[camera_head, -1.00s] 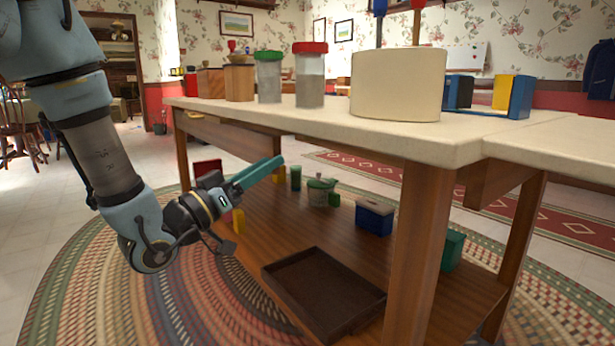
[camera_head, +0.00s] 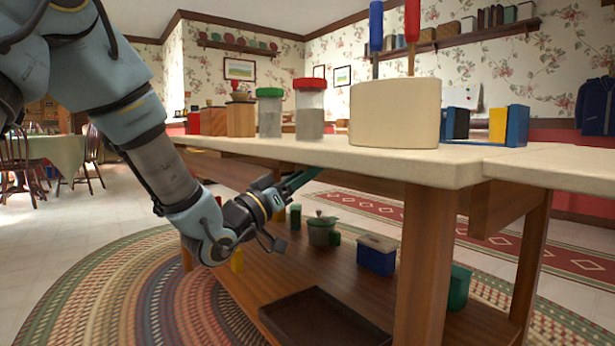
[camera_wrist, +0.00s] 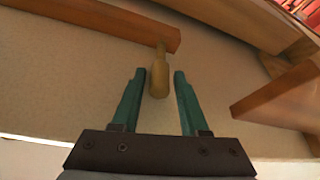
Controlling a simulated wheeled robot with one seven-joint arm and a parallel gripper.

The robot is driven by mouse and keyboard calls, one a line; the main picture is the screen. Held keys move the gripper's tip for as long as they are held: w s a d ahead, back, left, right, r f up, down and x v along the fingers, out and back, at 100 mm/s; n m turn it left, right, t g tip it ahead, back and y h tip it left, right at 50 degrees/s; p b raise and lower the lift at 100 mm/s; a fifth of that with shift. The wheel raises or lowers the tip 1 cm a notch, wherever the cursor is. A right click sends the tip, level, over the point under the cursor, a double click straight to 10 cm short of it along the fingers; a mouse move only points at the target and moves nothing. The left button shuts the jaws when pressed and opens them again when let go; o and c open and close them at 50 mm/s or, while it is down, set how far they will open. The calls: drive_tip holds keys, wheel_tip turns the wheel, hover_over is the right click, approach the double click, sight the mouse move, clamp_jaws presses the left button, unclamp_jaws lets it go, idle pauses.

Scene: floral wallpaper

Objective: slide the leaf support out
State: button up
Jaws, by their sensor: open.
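In the wrist view a pale wooden knob or peg (camera_wrist: 160,76) lies between the two teal fingers of my gripper (camera_wrist: 159,75). A gap shows on both sides of it, and the fingers are open. Its thin neck meets the end of a reddish-brown wooden bar (camera_wrist: 105,22) under the pale tabletop; this looks like the leaf support and its pull. In the head view my gripper (camera_head: 303,180) reaches beneath the table (camera_head: 320,158), its fingertips partly hidden by the table edge. The knob is hidden there. The raised leaf (camera_head: 560,165) extends at the right.
A wooden table leg (camera_head: 425,265) stands right of my gripper. The lower shelf holds a dark tray (camera_head: 325,320), a green pot (camera_head: 320,232) and a blue box (camera_head: 377,255). Jars (camera_head: 309,108) and a cream utensil holder (camera_head: 395,112) stand on top.

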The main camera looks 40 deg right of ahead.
clamp_jaws()
idle(0.3)
idle(1.2)
